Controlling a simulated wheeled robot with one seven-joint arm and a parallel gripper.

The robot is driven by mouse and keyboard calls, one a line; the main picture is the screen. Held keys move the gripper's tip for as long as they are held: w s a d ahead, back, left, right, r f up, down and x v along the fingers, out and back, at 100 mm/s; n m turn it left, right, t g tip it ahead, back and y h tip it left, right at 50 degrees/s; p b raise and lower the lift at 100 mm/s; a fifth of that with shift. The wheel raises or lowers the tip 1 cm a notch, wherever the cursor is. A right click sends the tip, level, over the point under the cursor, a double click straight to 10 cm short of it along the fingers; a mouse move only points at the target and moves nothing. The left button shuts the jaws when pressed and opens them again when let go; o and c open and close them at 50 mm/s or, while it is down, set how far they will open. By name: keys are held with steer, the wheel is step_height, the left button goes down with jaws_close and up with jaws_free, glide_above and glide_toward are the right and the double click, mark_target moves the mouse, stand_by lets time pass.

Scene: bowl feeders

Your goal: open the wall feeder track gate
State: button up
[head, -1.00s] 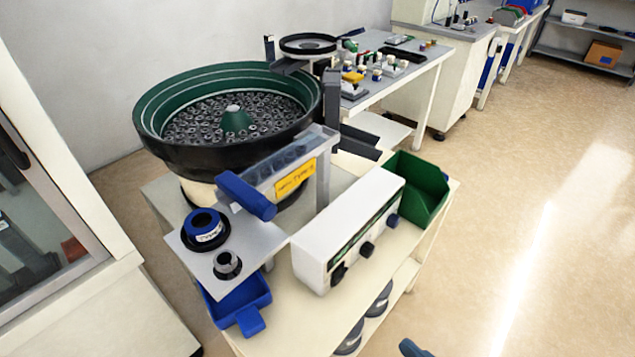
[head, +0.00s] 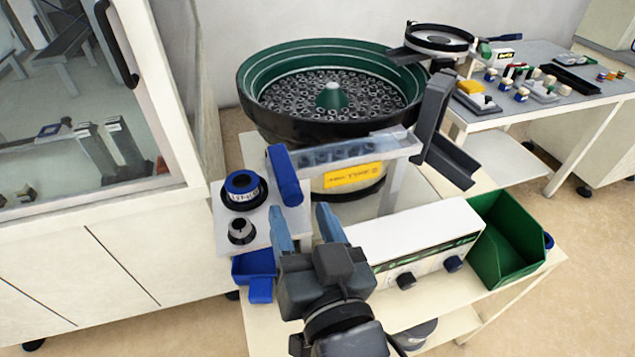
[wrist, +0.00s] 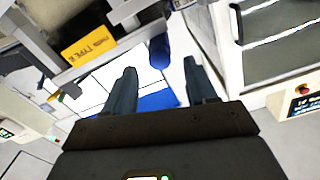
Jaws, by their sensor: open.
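A blue bar, which looks like the gate (head: 285,176), stands at the track's left end. In the wrist view the blue gate (wrist: 159,52) shows end-on, beyond and between my fingertips. My gripper (head: 303,222) is open and empty, in front of and below the gate, apart from it. In the wrist view my two fingers (wrist: 160,80) are spread wide with nothing between them.
A grey plate with a blue-ringed part (head: 243,190) and a black knob (head: 241,230) lies left of the gate. A blue bin (head: 254,268) hangs below. A white control box (head: 410,240) and green bin (head: 508,238) stand right. A glass-doored cabinet (head: 75,110) is at left.

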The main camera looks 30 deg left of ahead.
mark_target(289, 180)
steer(key=x, duration=0.7)
steer(key=shift+w, duration=0.15)
steer(key=shift+c, duration=0.3)
jaws_close()
